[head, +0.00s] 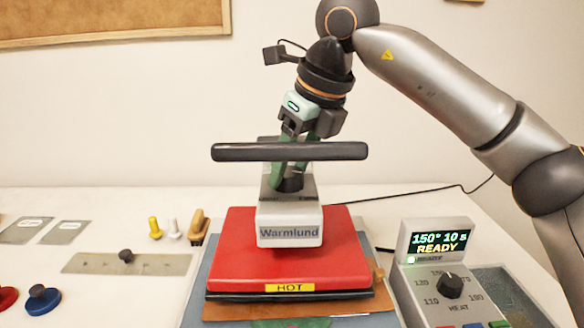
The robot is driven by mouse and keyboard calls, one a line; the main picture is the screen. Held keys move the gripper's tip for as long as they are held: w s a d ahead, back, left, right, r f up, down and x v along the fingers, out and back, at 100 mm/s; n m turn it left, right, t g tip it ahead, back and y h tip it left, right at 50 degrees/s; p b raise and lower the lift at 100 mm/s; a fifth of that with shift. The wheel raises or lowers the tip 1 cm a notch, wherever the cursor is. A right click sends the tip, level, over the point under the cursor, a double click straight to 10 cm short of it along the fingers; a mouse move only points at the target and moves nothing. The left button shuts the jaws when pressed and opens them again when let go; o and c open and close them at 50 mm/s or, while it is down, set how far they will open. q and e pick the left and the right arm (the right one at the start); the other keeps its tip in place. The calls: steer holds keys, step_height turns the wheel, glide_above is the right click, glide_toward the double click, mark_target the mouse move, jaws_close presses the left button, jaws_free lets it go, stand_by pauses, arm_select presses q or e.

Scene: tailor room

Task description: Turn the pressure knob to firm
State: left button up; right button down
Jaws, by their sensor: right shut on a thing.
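The heat press has a red plate (260,270) marked HOT and a white head (290,222) labelled Warmlund. A dark pressure knob (291,185) sits on top of the head, behind the black handle bar (240,152). My right gripper (291,177) reaches down from above behind the bar, its green fingers shut on the knob. The bar hides part of the fingers. The markings beside the knob are too small to read, so its setting cannot be told. My left gripper is not in view.
A control box (450,300) at the right has a heat dial (450,284) and a display (438,243) reading 150°, 10 s, READY. At the left lie a metal strip (90,263) with a dark knob, yellow and white pegs, a brush (198,228) and red and blue knobs.

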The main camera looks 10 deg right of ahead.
steer(key=shift+a+m+h, duration=0.1)
steer(key=shift+m+h, duration=0.5)
steer(key=shift+m, duration=0.9)
steer(key=shift+t, duration=0.3)
steer(key=shift+c, duration=1.1)
jaws_free()
steer(key=p+v, duration=0.1)
steer(key=v, duration=1.1)
steer(key=shift+r, duration=0.3)
